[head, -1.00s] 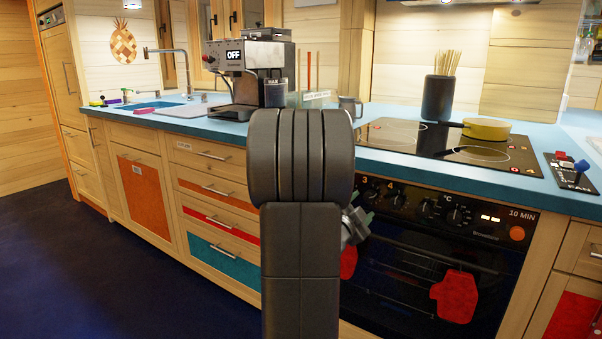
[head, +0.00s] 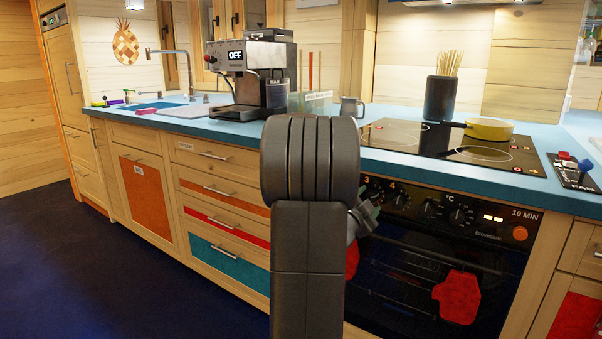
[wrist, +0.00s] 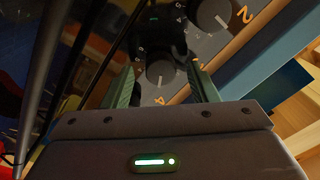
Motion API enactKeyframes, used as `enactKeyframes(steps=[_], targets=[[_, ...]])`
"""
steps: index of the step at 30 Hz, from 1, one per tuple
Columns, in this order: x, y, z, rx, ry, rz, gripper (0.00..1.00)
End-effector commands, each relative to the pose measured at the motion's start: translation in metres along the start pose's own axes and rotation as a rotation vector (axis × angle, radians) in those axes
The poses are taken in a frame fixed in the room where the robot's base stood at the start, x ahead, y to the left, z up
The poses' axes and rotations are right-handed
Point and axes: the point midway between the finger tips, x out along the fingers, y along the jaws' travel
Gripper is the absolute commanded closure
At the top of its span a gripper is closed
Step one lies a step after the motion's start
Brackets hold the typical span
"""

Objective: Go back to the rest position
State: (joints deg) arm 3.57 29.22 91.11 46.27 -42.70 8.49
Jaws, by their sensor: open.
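My gripper (head: 363,219) shows only in part in the head view, just right of my arm column, which hides the rest. It is in front of the left end of the oven's control panel. In the wrist view my gripper (wrist: 163,88) has its two greenish fingers apart with nothing held between them. An oven knob (wrist: 160,70) marked 4 appears beyond the gap. I cannot tell the exact distance to the panel.
The oven (head: 440,262) has red mitts (head: 457,297) on its front. A yellow pan (head: 489,129) stands on the hob (head: 430,142). A coffee machine (head: 250,75) and a grey mug (head: 351,107) stand on the blue counter. The dark floor (head: 90,270) at left is clear.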

Motion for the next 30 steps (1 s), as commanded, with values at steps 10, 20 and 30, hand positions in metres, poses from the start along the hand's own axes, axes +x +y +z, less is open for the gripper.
enactKeyframes(steps=[10,20,30], targets=[[-0.067,-0.002,0.0,-0.001,-0.003,-0.001,0.47],[-0.124,0.0,0.0,0.001,0.001,0.0,0.47],[-0.05,0.002,0.001,0.0,0.003,0.002,0.47]])
